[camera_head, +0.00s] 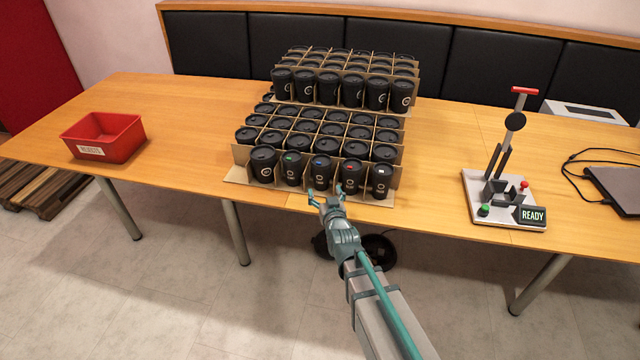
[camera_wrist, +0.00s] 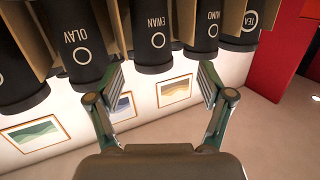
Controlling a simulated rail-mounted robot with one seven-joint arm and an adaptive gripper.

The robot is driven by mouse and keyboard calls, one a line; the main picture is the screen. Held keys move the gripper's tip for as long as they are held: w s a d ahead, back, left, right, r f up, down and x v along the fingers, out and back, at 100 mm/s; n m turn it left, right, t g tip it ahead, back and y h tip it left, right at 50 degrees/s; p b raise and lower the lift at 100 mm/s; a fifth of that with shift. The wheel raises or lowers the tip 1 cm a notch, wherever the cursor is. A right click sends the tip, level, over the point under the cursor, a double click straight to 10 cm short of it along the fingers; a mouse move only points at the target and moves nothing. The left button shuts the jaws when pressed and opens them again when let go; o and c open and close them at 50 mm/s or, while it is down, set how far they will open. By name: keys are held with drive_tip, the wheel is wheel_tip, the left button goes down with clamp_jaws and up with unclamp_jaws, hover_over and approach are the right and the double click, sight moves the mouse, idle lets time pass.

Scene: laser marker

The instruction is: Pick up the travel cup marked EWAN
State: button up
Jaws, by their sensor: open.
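The travel cup marked EWAN (camera_wrist: 155,45) is a black cup with a ring logo. It shows upside down at the top centre of the wrist view, between cups marked OLAV (camera_wrist: 80,45) and one whose name is partly cut, seemingly ending in UNO (camera_wrist: 205,35). By its place it matches the middle front cup with a blue mark (camera_head: 321,172) in the head view, where names are not legible. My gripper (camera_head: 327,190) is open and empty in front of this cup. In the wrist view my gripper (camera_wrist: 161,85) has its fingers spread to either side, short of the cup.
Cardboard dividers (camera_head: 240,155) separate the packed cups, with a second tier behind. A red bin (camera_head: 104,137) is at the left, a marking device reading READY (camera_head: 505,205) at the right.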

sight(323, 168)
drive_tip(key=shift+t, duration=0.8)
drive_tip(key=w+r, duration=0.1)
drive_tip(key=w, duration=0.1)
drive_tip(key=w+r, duration=0.1)
drive_tip(key=w, duration=0.1)
drive_tip(key=w+r+p, duration=0.1)
drive_tip(key=w, duration=0.1)
drive_tip(key=shift+w+a, duration=0.3)
drive_tip(key=shift+a, duration=0.1)
drive_tip(key=shift+p+x, duration=1.1)
drive_tip(key=shift+x, duration=1.6)
drive_tip(key=shift+f, duration=0.1)
drive_tip(key=shift+c, duration=0.2)
drive_tip(key=c, duration=0.4)
